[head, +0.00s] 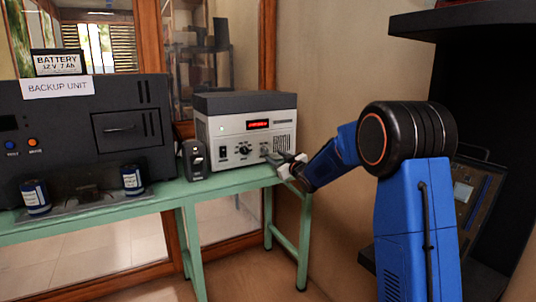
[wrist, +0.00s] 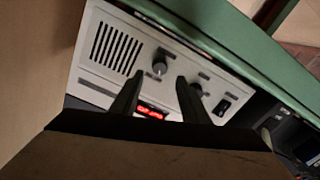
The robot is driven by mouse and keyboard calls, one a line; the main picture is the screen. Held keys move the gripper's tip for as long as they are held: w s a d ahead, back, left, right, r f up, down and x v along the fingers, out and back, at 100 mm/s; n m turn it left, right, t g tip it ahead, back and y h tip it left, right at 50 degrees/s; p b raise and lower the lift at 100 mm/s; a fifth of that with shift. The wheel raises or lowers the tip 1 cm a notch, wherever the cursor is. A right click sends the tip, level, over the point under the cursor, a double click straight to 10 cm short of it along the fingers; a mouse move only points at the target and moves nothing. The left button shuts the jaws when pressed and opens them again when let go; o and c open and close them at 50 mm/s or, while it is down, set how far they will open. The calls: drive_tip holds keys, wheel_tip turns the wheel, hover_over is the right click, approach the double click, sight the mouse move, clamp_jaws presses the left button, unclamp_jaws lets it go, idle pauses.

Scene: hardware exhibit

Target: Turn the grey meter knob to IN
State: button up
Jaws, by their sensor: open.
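The grey meter knob (head: 264,150) is the right of two knobs on the front of a grey-and-white meter box (head: 229,132). The wrist view shows the grey knob (wrist: 159,66) lying between and slightly beyond my fingertips. My gripper (wrist: 160,77) is open, with one dark finger to each side of the knob; contact cannot be seen. In the head view my gripper (head: 279,158) is at the box's lower right front and partly covers the area by the knob. The labels around the knob are too small to read, so its setting cannot be told.
A darker knob (head: 243,151) and a black switch (head: 223,153) sit left of the grey knob. A red display (head: 258,125) is above. A small black device (head: 194,160) and a backup unit (head: 95,130) stand to the left on the green table (head: 230,184). A wall is on the right.

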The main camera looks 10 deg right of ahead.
sight(266, 151)
drive_tip(key=x, duration=0.7)
drive_tip(key=shift+w+a, duration=0.1)
drive_tip(key=shift+w, duration=0.1)
clamp_jaws()
